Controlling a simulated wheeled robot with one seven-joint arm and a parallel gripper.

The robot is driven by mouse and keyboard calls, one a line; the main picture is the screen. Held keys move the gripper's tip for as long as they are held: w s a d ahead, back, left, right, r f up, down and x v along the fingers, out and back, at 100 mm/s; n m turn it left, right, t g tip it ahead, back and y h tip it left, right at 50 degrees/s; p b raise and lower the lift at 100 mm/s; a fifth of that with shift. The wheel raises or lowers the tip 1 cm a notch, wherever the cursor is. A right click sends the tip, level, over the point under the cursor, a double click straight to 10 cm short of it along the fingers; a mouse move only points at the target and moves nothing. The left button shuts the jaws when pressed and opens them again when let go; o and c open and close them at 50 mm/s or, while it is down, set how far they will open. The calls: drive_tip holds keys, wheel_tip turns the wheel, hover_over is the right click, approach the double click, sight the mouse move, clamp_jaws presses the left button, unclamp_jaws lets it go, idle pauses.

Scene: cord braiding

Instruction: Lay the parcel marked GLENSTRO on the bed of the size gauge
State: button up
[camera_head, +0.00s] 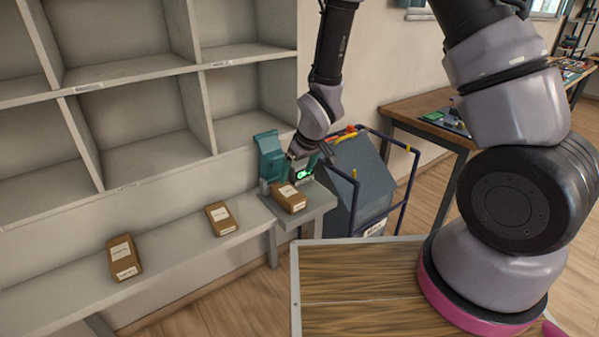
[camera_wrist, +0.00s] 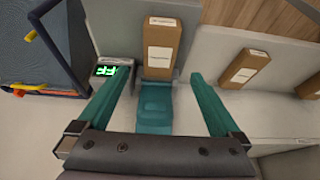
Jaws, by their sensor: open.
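A brown parcel (camera_head: 289,197) with white labels lies at the size gauge, in front of its teal upright part (camera_head: 268,147) and green-lit display (camera_head: 304,174). In the wrist view this parcel (camera_wrist: 162,48) lies ahead of the fingertips, against the teal block (camera_wrist: 155,104), with the display (camera_wrist: 106,70) to its left. Its lettering is too small to read, so I cannot tell whether it is GLENSTRO. My gripper (camera_head: 299,153) is just above and behind the parcel.
Two more parcels, one nearer (camera_head: 221,218) and one farther left (camera_head: 124,258), lie on the grey shelf (camera_head: 180,262). Empty cubbyholes (camera_head: 140,122) rise behind. A dark bin in a blue frame (camera_head: 360,180) stands right of the gauge. A wooden-topped surface (camera_head: 350,285) is in front.

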drive_tip(key=d+r+m+t, duration=0.15)
drive_tip(key=d+r, duration=0.25)
drive_tip(key=r, duration=0.4)
drive_tip(key=d+r+m, duration=0.2)
drive_tip(key=d+r, duration=0.3)
drive_tip(key=r, duration=0.3)
drive_tip(key=d+r+m, duration=0.2)
drive_tip(key=d+r, duration=0.2)
drive_tip(key=r, duration=0.3)
drive_tip(key=s+d+r+m+t, duration=0.2)
drive_tip(key=s+d+r+m, duration=0.3)
drive_tip(key=s+d+r, duration=0.4)
drive_tip(key=s+r, duration=0.5)
drive_tip(key=s, duration=0.2)
drive_tip(key=shift+d+r+h, duration=0.2)
drive_tip(key=shift+r+h, duration=0.1)
